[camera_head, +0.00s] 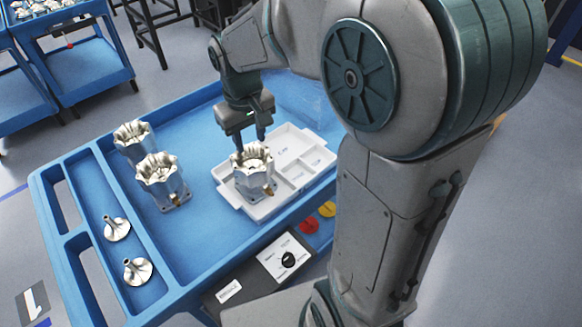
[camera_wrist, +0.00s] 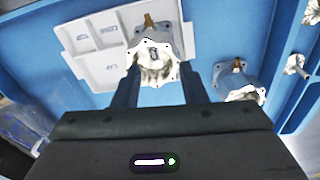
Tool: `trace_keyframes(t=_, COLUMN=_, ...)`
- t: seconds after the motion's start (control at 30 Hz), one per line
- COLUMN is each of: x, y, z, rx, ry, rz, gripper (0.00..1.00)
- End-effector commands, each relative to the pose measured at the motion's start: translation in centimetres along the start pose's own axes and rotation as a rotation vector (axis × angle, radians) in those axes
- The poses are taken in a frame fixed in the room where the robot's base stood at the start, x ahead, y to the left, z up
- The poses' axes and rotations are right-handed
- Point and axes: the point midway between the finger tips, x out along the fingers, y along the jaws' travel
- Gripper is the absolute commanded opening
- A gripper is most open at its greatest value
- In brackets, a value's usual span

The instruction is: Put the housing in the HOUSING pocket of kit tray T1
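A silvery machined housing (camera_head: 253,180) stands upright in the large left compartment of the white kit tray (camera_head: 312,177). The housing also shows in the wrist view (camera_wrist: 157,66), with a brass-coloured fitting at its base. Any label under it is hidden. My gripper (camera_head: 252,142) is just above the housing, its fingers apart. In the wrist view the fingers (camera_wrist: 160,78) lie to either side of the housing's scalloped rim, with nothing clearly gripped. The tray's other compartments look empty; their small labels are hard to read.
Two similar housings (camera_head: 161,182) (camera_head: 134,141) stand left of the tray on the blue cart top (camera_head: 205,205). Two flanged metal parts (camera_head: 138,271) (camera_head: 116,229) lie in the cart's left side trough. A control box (camera_head: 284,257) and red and yellow discs (camera_head: 309,225) are at the near edge.

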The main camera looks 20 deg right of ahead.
Motion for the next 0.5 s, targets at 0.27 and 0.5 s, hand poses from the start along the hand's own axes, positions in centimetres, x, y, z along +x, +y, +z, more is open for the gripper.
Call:
trace_keyframes(t=0.27, x=-2.8, y=1.6, z=8.0, rx=0.141, ry=0.092, rz=0.024, gripper=0.39)
trace_keyframes(t=0.5, x=-3.0, y=1.9, z=13.8, rx=0.246, ry=0.161, rz=0.018, gripper=0.39)
